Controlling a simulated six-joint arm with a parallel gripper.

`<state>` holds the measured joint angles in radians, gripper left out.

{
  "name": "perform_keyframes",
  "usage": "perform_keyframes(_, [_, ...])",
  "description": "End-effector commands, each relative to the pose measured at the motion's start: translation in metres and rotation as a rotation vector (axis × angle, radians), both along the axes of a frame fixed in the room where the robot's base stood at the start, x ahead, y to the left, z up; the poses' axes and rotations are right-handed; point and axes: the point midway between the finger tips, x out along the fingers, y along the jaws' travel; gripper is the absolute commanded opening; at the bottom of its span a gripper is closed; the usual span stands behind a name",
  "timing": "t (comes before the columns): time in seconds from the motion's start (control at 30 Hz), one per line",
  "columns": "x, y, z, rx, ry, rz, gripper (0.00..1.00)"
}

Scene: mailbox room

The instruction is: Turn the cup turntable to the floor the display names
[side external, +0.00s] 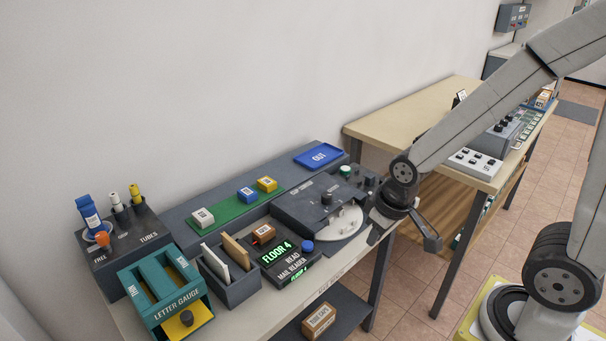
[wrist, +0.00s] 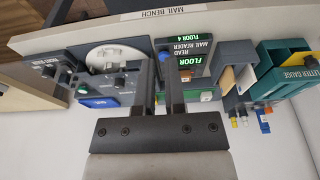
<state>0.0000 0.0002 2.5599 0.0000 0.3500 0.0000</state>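The mail reader (side external: 285,262) has a lit green display reading "FLOOR 4"; in the wrist view (wrist: 187,45) it also reads "FLOOR 4". The cup turntable looks to be the pale round disc (side external: 347,224) beside the reader, partly under a dark grey housing (side external: 305,200) with a black knob (side external: 327,198). The disc also shows in the wrist view (wrist: 100,58); its markings are too small to read. My gripper (side external: 405,239) is open and empty, above and right of the disc at the bench's right end. Its two fingers (wrist: 160,62) stand apart in the wrist view.
A blue OUT tray (side external: 319,155) and a green strip (side external: 232,212) with several small boxes lie behind. Letter slots (side external: 230,278), a teal letter gauge (side external: 168,292) and a tube rack (side external: 125,245) stand left. A second wooden bench (side external: 410,115) stands right, across a gap.

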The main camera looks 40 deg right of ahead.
Motion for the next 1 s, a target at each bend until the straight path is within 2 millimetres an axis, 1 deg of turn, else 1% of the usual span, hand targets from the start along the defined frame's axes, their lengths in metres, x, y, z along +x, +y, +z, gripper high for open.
perform_keyframes(0.03, [0.001,0.0,0.0,0.0,0.0,0.0,0.32])
perform_keyframes(0.07, [0.001,0.0,0.0,0.0,0.0,0.0,0.41])
perform_keyframes(0.1, [0.003,-0.001,0.0,-0.001,0.001,0.001,0.54])
perform_keyframes(0.2, [0.011,-0.003,0.001,-0.003,0.006,0.003,0.82])
perform_keyframes(0.27, [0.018,-0.004,0.002,-0.005,0.01,0.006,0.82])
perform_keyframes(0.37, [0.035,-0.009,0.003,-0.009,0.021,0.012,0.82])
perform_keyframes(0.57, [0.081,-0.025,0.004,-0.021,0.054,0.031,0.82])
perform_keyframes(0.8, [0.137,-0.05,0.0,-0.031,0.095,0.058,0.82])
perform_keyframes(1.0, [0.178,-0.075,-0.008,-0.037,0.131,0.081,0.82])
